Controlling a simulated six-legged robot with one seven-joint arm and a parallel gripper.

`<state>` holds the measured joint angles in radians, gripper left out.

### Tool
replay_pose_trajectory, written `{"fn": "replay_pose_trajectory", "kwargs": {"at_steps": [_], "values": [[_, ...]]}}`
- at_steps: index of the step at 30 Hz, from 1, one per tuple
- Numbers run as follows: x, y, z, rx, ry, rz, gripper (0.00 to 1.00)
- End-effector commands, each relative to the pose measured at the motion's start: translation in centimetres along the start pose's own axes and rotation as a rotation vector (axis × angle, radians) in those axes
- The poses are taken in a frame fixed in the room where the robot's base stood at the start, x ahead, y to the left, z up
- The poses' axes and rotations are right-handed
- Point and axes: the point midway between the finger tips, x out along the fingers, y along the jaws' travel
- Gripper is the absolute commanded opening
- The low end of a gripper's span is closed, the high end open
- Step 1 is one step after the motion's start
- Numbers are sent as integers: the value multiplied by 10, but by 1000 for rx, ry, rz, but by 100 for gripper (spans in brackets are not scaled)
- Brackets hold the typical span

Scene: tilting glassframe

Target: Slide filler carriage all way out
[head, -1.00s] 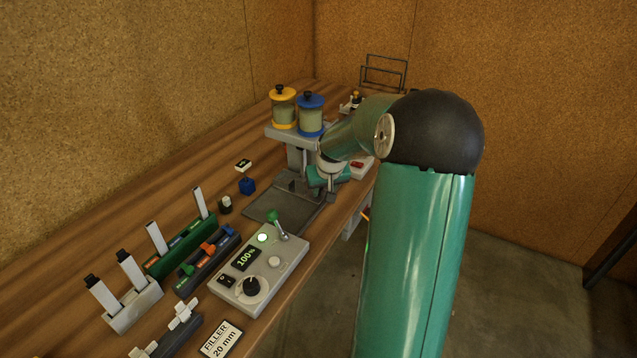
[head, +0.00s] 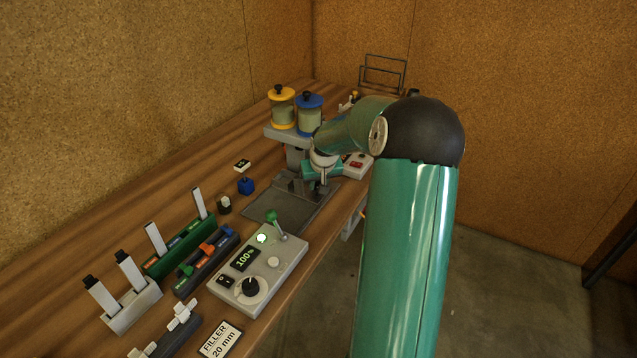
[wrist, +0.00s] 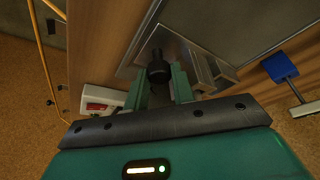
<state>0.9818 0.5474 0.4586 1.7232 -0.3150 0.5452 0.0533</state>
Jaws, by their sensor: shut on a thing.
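The filler stands at the back of the bench as a grey stand (head: 277,132) with a yellow-lidded jar (head: 283,107) and a blue-lidded jar (head: 309,114) on top. A flat grey plate (head: 275,207) lies in front of it. My gripper (head: 322,180) is low beside the stand, at the plate's far right end. In the wrist view, my gripper (wrist: 160,85) has its two green fingers on either side of a black knob (wrist: 158,68) on a metal part, and is shut on it. My arm hides some of the carriage, so its exact travel cannot be told.
A control box (head: 258,268) with a green-knobbed lever and a 100% display stands nearer on the bench. Racks with coloured pieces (head: 208,262) are left of it. A white box with a red switch (head: 356,163) is right of my gripper.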

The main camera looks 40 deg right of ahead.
Motion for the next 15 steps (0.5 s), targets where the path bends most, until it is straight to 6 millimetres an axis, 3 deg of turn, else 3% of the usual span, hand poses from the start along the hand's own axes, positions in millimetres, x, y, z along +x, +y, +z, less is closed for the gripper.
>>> {"fn": "replay_pose_trajectory", "kwargs": {"at_steps": [15], "values": [[-18, -48, 43, -5, -1, 0, 0]]}}
